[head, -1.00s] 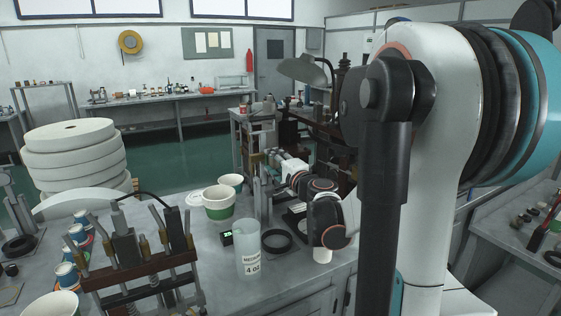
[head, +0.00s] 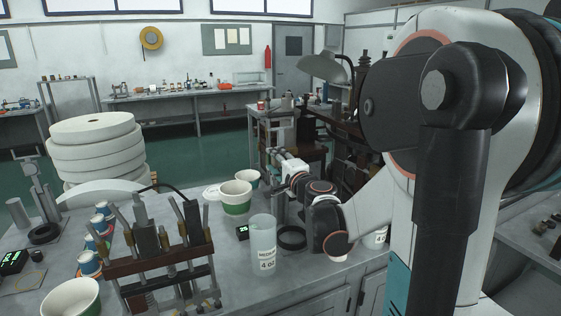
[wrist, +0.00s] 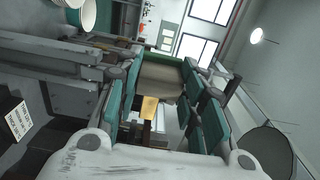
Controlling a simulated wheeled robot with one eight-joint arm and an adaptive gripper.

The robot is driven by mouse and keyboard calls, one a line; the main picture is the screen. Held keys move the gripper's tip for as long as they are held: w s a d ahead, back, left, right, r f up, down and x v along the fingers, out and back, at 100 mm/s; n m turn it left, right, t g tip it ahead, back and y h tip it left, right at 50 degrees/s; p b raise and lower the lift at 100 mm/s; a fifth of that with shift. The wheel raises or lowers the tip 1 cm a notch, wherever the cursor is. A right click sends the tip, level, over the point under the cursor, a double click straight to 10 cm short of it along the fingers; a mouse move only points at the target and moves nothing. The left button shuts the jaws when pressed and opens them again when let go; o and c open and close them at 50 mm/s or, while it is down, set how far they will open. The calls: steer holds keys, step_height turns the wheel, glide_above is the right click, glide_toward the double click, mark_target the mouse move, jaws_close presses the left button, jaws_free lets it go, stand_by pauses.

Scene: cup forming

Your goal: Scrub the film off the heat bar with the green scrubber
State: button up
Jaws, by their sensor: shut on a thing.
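My gripper (wrist: 160,78) is shut on a block with a beige body and a green strip along one edge, which looks like the green scrubber (wrist: 160,82). The block sits between the teal finger pads in the wrist view. In the head view my arm reaches over the bench, and the scrubber is too small to make out. A stand with a brown crossbar (head: 158,263), black blocks and a cable is at the front left, apart from my gripper. I cannot tell for certain which part is the heat bar, and no film can be made out.
A clear measuring cup (head: 263,243) stands on the bench near my wrist, beside a black ring (head: 291,237). Green-banded paper cups (head: 236,197) stand behind it. Another paper cup (head: 70,298) is at the front left. White rolls (head: 95,150) are stacked at the left.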

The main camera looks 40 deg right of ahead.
steer(key=shift+s+d+b, duration=0.1)
steer(key=shift+s+d, duration=0.2)
steer(key=shift+d, duration=1)
steer(key=shift+s+d+b, duration=0.1)
steer(key=shift+s+d, duration=0.2)
steer(key=shift+d, duration=1.05)
steer(key=shift+s+d+b, duration=0.1)
steer(key=shift+s+d, duration=0.2)
steer(key=shift+d, duration=1)
steer(key=shift+w+a, duration=0.3)
steer(key=shift+a, duration=1)
steer(key=shift+w+a, duration=0.35)
steer(key=shift+a, duration=1)
steer(key=shift+w+a, duration=0.3)
steer(key=shift+a, duration=1)
steer(key=shift+s+d, duration=0.35)
steer(key=shift+d, duration=0.95)
steer(key=shift+s+d, duration=0.35)
steer(key=shift+d, duration=0.95)
steer(key=shift+s+d, duration=0.35)
steer(key=shift+d, duration=0.95)
steer(key=shift+w+a, duration=0.35)
steer(key=shift+a, duration=0.95)
steer(key=shift+w+a, duration=0.3)
steer(key=shift+a, duration=1.05)
steer(key=shift+w+a, duration=0.35)
steer(key=shift+a, duration=0.95)
steer(key=shift+s, duration=0.1)
steer(key=shift+p+v, duration=0.4)
steer(key=shift+v, duration=2.5)
